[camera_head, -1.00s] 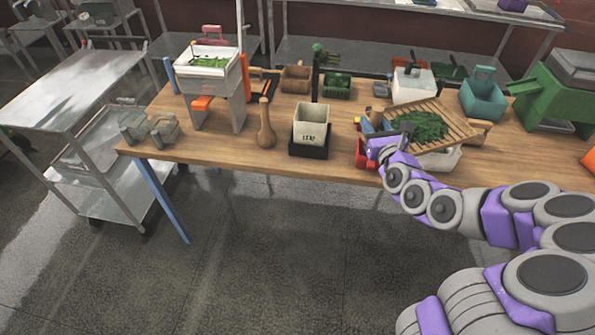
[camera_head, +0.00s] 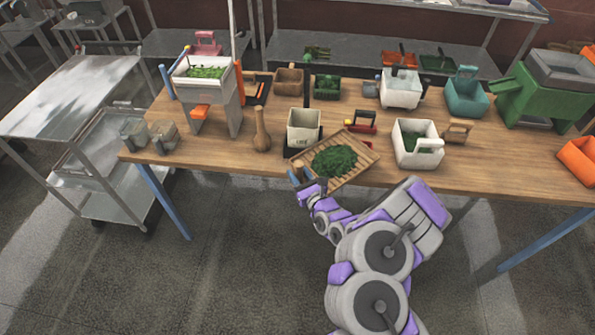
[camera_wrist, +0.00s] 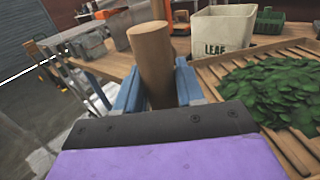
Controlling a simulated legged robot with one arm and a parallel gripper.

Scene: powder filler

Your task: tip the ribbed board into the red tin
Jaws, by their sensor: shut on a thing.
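The ribbed wooden board (camera_head: 363,147) carries a heap of green leaves (camera_head: 333,161). My gripper (camera_head: 307,183) is shut on the board's round handle, at its near left corner. In the wrist view, the blue fingers of my gripper (camera_wrist: 158,90) flank the upright brown handle (camera_wrist: 150,48), and the ribbed board (camera_wrist: 293,152) with leaves (camera_wrist: 268,90) lies to the right. The board is held in front of a cream bin marked LEAF (camera_head: 304,125), close to it. A red object with a dark top (camera_head: 361,127), possibly the red tin, shows behind the board, partly hidden.
A white bin (camera_head: 418,155) with some green inside stands right of the board. A wooden bottle-shaped object (camera_head: 261,132) stands left of the cream bin. A green machine (camera_head: 545,92) is at the right. The table front (camera_head: 490,176) has bare room.

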